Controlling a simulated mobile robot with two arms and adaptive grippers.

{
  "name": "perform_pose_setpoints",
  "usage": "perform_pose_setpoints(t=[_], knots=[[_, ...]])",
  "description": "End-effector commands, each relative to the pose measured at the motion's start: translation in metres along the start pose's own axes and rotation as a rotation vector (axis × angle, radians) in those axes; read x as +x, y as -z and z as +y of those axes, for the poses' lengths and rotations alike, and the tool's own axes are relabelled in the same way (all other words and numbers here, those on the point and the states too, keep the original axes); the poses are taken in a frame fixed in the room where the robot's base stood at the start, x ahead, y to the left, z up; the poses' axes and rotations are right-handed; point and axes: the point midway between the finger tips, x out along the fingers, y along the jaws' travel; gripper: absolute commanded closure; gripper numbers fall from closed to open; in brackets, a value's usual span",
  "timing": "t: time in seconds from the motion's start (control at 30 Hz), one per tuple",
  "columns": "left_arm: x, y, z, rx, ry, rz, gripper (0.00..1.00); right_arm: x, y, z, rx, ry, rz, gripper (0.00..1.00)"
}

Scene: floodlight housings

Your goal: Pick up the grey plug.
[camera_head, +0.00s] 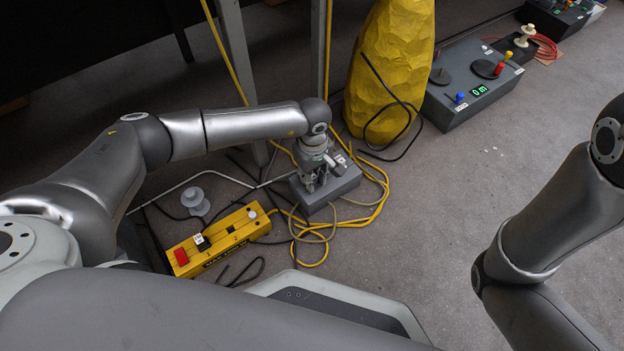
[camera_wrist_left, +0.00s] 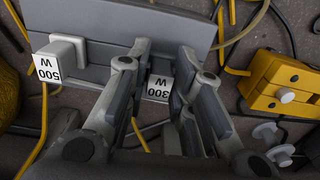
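A grey box (camera_head: 334,190) lies on the floor; it fills the top of the left wrist view (camera_wrist_left: 110,25). A pale grey plug tagged 500 W (camera_wrist_left: 66,55) sits in it on the left of that view. A second one, tagged 300 W (camera_wrist_left: 159,87), is between my left gripper's fingers and is mostly hidden. My left gripper (camera_head: 318,181) points down at the box, fingers apart, one on each side of the 300 W plug; firm contact cannot be told. A loose grey flanged piece (camera_head: 195,201) stands on the floor. My right gripper is out of view.
A yellow switch box (camera_head: 222,240) lies left of the grey box. Yellow and black cables loop around both. A yellow sack-like form (camera_head: 392,70) and a grey control box (camera_head: 470,90) stand behind. Floor at the right is clear.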

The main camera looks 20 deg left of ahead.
Motion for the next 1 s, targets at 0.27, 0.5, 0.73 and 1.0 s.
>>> perform_pose_setpoints(t=[0.27,0.5,0.73,1.0], knots=[[0.001,0.000,0.000,0.000,0.001,0.000,1.00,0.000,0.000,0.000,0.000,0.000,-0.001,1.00],[-0.004,0.000,-0.001,0.000,0.001,0.000,1.00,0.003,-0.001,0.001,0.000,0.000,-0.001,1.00],[-0.030,0.000,0.000,0.001,0.000,0.001,1.00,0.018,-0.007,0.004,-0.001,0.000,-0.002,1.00],[-0.077,-0.018,-0.026,0.003,0.001,-0.001,1.00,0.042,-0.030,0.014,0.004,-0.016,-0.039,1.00]])
